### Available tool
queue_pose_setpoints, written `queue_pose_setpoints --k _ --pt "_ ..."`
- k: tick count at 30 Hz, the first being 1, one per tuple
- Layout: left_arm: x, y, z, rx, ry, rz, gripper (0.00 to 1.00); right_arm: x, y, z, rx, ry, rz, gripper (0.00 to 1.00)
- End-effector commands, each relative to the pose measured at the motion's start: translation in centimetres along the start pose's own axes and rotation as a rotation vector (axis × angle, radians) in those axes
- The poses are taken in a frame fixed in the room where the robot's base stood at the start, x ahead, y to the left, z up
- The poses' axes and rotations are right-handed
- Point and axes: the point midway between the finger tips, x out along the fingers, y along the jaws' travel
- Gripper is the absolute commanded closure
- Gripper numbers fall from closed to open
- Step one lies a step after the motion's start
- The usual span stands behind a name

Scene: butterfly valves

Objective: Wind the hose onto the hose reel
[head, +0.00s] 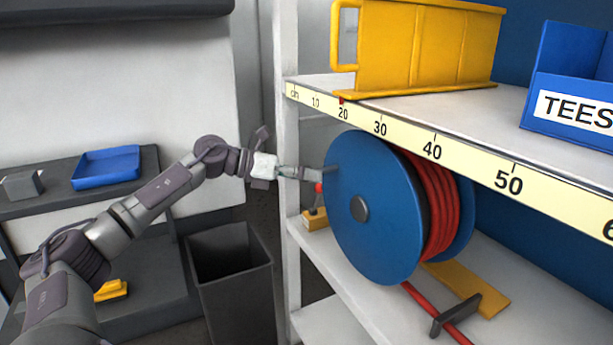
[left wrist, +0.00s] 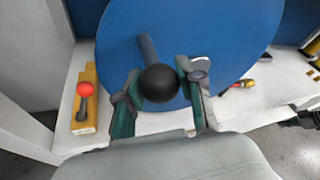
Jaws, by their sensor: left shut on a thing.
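The hose reel (head: 370,235) has a blue disc side and stands on the middle shelf. Several turns of red hose (head: 442,210) lie on its drum, and a red length (head: 420,298) runs from under it along the shelf. My left gripper (head: 308,174) reaches the disc near its upper left rim. In the left wrist view, its fingers (left wrist: 160,88) are shut on the black ball knob (left wrist: 159,83) of the crank handle, in front of the blue disc (left wrist: 215,45). The knob is hidden in the head view.
A yellow block with a red-knobbed lever (left wrist: 83,105) sits left of the reel. A dark guide (head: 456,314) stands over the hose at the front. The upper shelf's scale edge (head: 435,152) passes close above the reel. A dark bin (head: 232,285) stands below my arm.

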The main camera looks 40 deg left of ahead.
Motion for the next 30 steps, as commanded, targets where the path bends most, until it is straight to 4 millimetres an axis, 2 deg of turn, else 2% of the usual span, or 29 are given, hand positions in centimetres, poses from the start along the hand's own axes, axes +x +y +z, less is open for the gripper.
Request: queue_pose_setpoints --k 5,6,10,22,30 --pt "0.0 -0.1 0.0 0.0 0.001 -0.002 1.0 0.0 0.0 0.0 0.0 0.0 0.0 1.0" --pt "0.0 -0.1 0.0 -0.001 0.001 -0.002 0.59 0.0 0.0 0.0 0.0 0.0 0.0 1.0" --pt "0.0 0.0 0.0 -0.001 0.001 -0.002 0.38 0.0 0.0 0.0 0.0 0.0 0.0 1.0" --pt "-0.3 0.1 -0.1 -0.002 0.001 0.001 0.37 0.0 0.0 -0.1 0.001 0.004 0.0 1.0" --pt "-2.7 0.2 -0.3 -0.004 0.006 0.005 0.37 0.0 0.0 -0.1 0.001 0.002 0.0 1.0"
